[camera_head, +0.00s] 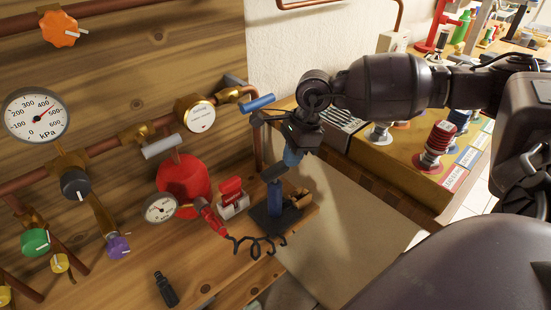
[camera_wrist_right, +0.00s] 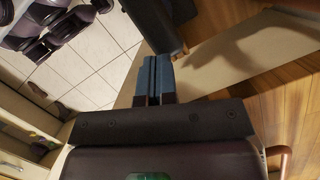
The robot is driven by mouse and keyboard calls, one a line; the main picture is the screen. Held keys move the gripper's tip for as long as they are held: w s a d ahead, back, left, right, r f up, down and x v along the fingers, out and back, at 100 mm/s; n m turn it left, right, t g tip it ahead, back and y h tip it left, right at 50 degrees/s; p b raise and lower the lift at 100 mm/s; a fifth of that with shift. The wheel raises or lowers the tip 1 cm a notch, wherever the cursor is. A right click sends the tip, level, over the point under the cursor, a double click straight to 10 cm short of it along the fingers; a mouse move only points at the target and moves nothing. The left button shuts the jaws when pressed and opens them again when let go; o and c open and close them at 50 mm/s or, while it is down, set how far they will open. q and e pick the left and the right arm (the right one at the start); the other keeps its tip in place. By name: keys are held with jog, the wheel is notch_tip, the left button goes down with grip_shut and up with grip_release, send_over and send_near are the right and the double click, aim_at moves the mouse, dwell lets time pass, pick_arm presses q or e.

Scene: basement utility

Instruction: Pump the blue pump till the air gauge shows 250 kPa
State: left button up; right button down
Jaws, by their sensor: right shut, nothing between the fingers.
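The blue pump (camera_head: 275,198) stands upright on a dark base on the wooden bench, its black handle (camera_head: 274,172) on top. My right gripper (camera_head: 292,158) points down just above and beside the handle; its blue fingers are shut and empty. The closed fingers also show in the right wrist view (camera_wrist_right: 158,78), near a dark bar (camera_wrist_right: 152,24) that looks like the handle. Whether they touch it I cannot tell. A small round gauge (camera_head: 160,208) sits by the red tank (camera_head: 184,180); its reading is too small to make out. My left gripper is out of view.
Copper pipes with coloured knobs run along the wall. Red and blue stacked posts (camera_head: 437,145) stand on the right bench.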

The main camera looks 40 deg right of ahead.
jog(key=p+v, duration=0.1)
jog(key=v, duration=0.9)
jog(key=shift+d+r, duration=0.2)
jog(key=shift+r, duration=0.2)
dwell(0.4)
dwell(0.6)
